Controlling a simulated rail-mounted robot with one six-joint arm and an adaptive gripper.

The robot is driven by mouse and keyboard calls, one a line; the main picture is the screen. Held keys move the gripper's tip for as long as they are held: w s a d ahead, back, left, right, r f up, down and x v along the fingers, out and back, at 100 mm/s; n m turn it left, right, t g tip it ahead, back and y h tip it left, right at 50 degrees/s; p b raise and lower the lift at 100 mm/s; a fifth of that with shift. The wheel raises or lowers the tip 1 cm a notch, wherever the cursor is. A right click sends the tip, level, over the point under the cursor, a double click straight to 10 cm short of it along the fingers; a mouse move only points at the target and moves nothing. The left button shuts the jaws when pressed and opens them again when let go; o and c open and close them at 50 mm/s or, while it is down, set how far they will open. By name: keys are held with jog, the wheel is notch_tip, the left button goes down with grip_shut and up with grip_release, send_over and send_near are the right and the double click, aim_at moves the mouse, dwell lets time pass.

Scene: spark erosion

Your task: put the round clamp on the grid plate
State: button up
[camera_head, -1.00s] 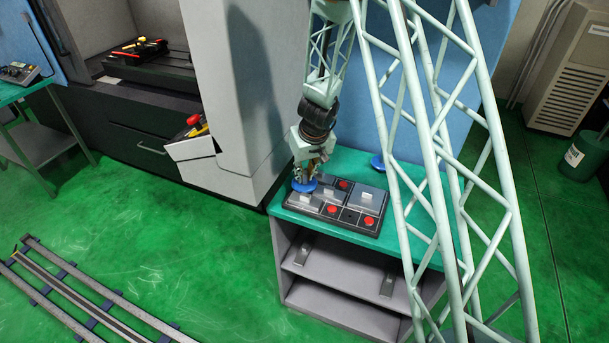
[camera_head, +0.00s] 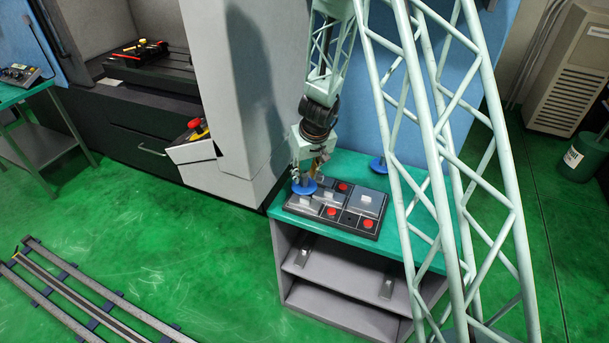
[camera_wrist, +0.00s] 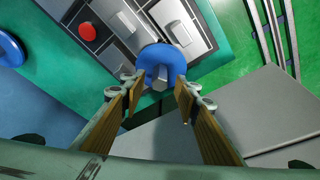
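A round clamp, a blue disc with a grey upright stem (camera_head: 304,186), sits at the back left edge of the grid plate (camera_head: 345,226). It also shows in the wrist view (camera_wrist: 160,58), overlapping the plate's border; whether it lies flat there I cannot tell. The plate is dark, with red buttons and grey blocks in its cells. My gripper (camera_head: 303,176) is right over this clamp. In the wrist view its two fingers (camera_wrist: 157,84) stand apart on either side of the stem, with a gap on both sides.
A second blue disc with a stem (camera_head: 379,166) stands on the green bench top (camera_head: 345,160) behind the plate; it shows at the left in the wrist view (camera_wrist: 9,48). A grey machine housing (camera_head: 235,90) stands left of the bench. My lattice arm crosses the bench's right side.

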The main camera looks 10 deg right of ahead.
jog(key=p+v, duration=0.4)
jog(key=v, duration=0.6)
jog(key=shift+p, duration=0.35)
dwell(0.6)
notch_tip(320, 180, up, 17)
jog(key=y, duration=0.1)
send_over(308, 191)
jog(key=s+a, duration=0.3)
jog(key=s, duration=0.5)
jog(key=s+a+r, duration=0.1)
jog(key=s+r, duration=1.1)
jog(key=s+d+r, duration=0.1)
jog(key=s+r, duration=0.2)
jog(key=s, duration=0.6)
jog(key=s+d+r+m+h, duration=0.1)
jog(key=s+r, duration=0.2)
jog(key=s, duration=0.7)
jog(key=s+d+r, duration=0.1)
jog(key=s+r, duration=0.2)
jog(key=s, duration=0.7)
jog(key=shift+d+t, duration=0.3)
